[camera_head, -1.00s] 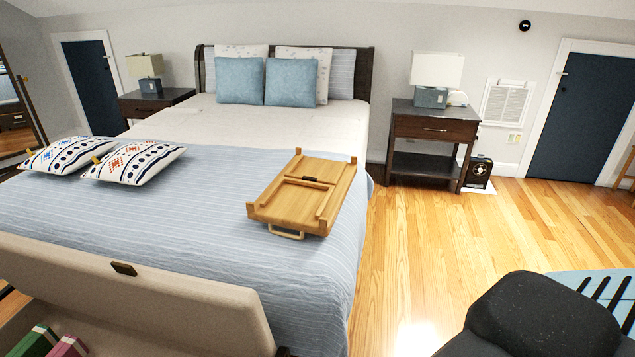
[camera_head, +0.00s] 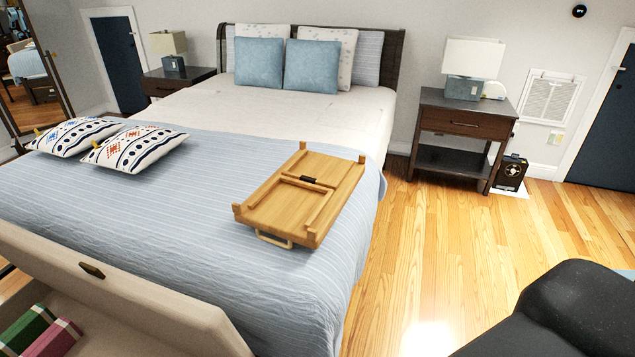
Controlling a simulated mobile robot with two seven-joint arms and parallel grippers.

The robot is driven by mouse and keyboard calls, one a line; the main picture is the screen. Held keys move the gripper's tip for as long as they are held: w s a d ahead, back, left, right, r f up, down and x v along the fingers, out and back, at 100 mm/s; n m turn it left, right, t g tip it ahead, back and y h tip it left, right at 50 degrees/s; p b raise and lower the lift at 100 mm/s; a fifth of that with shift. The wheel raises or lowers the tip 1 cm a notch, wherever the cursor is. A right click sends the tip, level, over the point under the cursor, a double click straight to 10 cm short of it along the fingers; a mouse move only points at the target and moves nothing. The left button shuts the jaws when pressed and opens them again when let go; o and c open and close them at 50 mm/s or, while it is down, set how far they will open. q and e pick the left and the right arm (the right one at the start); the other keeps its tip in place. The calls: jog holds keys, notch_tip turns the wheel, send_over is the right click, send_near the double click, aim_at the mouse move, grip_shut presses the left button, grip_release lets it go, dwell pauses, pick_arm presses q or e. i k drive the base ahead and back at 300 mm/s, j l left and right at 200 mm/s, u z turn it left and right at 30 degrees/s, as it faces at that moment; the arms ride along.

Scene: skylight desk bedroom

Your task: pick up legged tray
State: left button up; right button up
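The legged tray (camera_head: 267,207) is a light wooden tray lying on the blue striped blanket near the bed's right edge. It has short raised corner pieces, a folded frame on its upper face and a dark clasp in the middle. A pale loop handle (camera_head: 273,239) sticks out at its near end. Nothing is touching it from above. Neither of my grippers shows in the head view. A black rounded shape at the lower right, probably part of my own arm, is well apart from the tray.
The bed (camera_head: 330,262) carries two patterned pillows (camera_head: 136,149) at left. An open beige storage bench (camera_head: 120,300) stands at its foot, holding plaid items. A dark nightstand (camera_head: 462,126) with a lamp stands to the right. The wooden floor (camera_head: 440,235) right of the bed is clear.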

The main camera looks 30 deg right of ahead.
aim_at(284, 212)
jog(key=i+l, duration=0.1)
jog(key=l, duration=0.3)
jog(key=i+l, duration=0.1)
jog(key=l, duration=0.35)
jog(key=i+l, duration=0.1)
jog(key=l, duration=0.3)
jog(key=i+l, duration=0.1)
jog(key=l, duration=0.35)
jog(key=i+l, duration=0.1)
jog(key=l, duration=0.3)
jog(key=i+l, duration=0.1)
jog(key=l, duration=0.35)
